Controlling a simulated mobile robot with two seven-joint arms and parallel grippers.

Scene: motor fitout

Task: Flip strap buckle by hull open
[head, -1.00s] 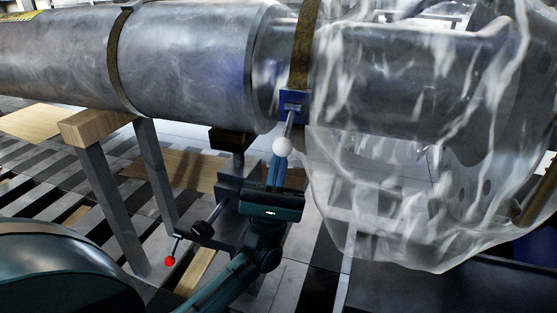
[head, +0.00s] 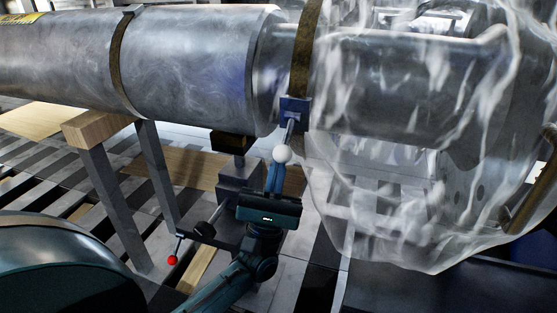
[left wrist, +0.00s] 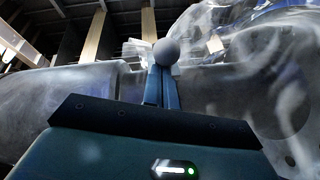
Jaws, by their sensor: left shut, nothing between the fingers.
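The strap buckle by the hull is a blue block (head: 293,109) at the lower end of a brown strap (head: 304,45). A metal lever with a white ball knob (head: 282,154) hangs down from it. The knob also shows in the left wrist view (left wrist: 166,52). My left gripper (head: 278,168) is below the buckle, pointing up, its fingers closed together with their tips right at the knob. In the left wrist view the closed fingers (left wrist: 161,84) end just under the knob; whether they touch it I cannot tell. My right gripper is not in view.
A large grey metal cylinder (head: 190,65) rests on wooden-topped stands (head: 98,128). Clear plastic wrap (head: 400,210) hangs just right of the buckle. A red-knobbed lever (head: 173,259) is at lower left, near my left arm. The slatted floor is below.

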